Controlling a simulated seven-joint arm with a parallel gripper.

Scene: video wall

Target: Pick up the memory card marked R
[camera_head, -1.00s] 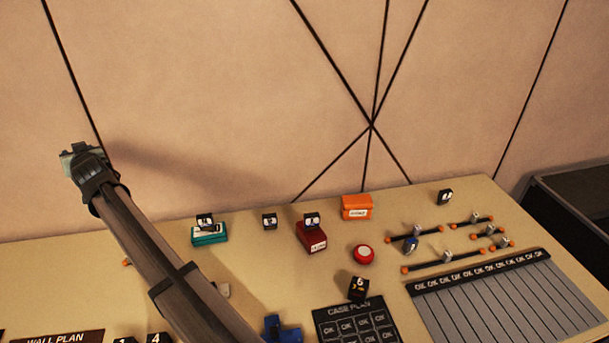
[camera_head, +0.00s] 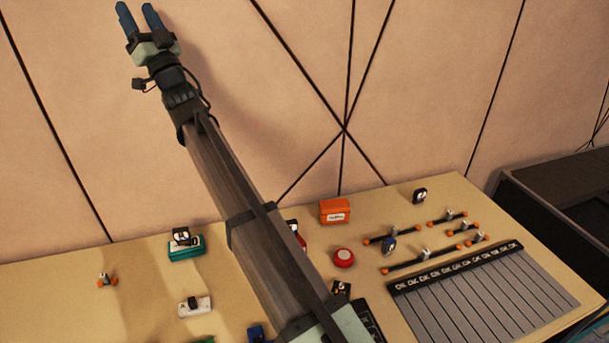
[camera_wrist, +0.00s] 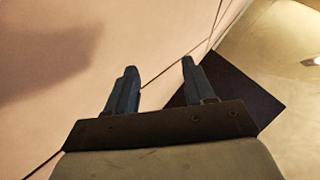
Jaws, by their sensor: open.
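My gripper (camera_head: 137,9) is raised high in front of the wall, at the upper left of the head view. Its two blue fingers are apart with nothing between them. The fingers also show in the wrist view (camera_wrist: 159,66), pointing at bare wall. I cannot make out a card marked R. Small dark pieces with white marks stand on the table: one at the teal box (camera_head: 181,236), one at the back right (camera_head: 420,196), and one marked 6 (camera_head: 341,288) beside my arm. My arm hides part of the table's middle.
An orange box (camera_head: 335,211), a red round button (camera_head: 344,258) and a white block (camera_head: 195,307) are on the table. Black rails (camera_head: 405,264) with orange ends lie at right, behind a slotted grey panel (camera_head: 480,310). The table's left part is mostly clear.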

